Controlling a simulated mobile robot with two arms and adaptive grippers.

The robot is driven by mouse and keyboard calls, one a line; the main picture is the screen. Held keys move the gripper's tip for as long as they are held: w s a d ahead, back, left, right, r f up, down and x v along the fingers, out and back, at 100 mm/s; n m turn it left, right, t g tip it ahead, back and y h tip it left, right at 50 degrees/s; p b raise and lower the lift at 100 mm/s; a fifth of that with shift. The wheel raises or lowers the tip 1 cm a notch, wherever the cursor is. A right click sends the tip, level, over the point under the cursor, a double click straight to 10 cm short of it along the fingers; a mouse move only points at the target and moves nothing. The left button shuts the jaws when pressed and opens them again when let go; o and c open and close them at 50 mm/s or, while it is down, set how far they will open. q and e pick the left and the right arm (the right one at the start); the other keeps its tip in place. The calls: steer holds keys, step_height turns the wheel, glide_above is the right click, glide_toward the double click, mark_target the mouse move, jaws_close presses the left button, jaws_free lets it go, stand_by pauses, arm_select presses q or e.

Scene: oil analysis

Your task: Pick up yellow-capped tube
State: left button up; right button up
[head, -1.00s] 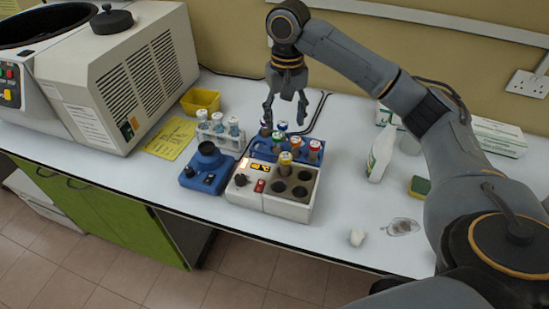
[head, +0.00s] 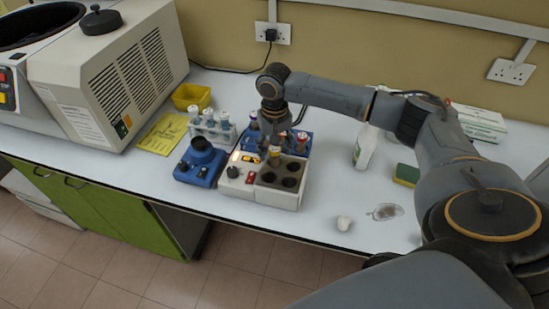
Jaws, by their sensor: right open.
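A tube with a yellow-orange cap (head: 274,152) stands upright in a back well of the white heating block (head: 236,185), which has dark round wells. My right gripper (head: 272,146) points down right at this tube, its fingers close to the cap. The jaws are open, and I cannot tell whether a finger touches the tube. The gripper hides part of the blue rack (head: 302,147) behind, where other capped tubes stand, including one with a red-brown cap (head: 302,137). My left gripper is not in view.
Left of the block are a blue mixer (head: 200,160), a rack of white-capped tubes (head: 210,126), a yellow tray (head: 191,97) and a large centrifuge (head: 110,70). A white bottle (head: 364,148) and a sponge (head: 406,175) are at right. The front bench is mostly clear.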

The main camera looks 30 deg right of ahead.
steer(key=c, duration=0.5)
jaws_close()
step_height(320, 180, up, 9)
steer(key=shift+b, duration=1.15)
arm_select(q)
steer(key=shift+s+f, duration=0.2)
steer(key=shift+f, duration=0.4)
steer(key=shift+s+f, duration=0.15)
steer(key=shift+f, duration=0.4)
arm_select(e)
steer(key=shift+r, duration=0.5)
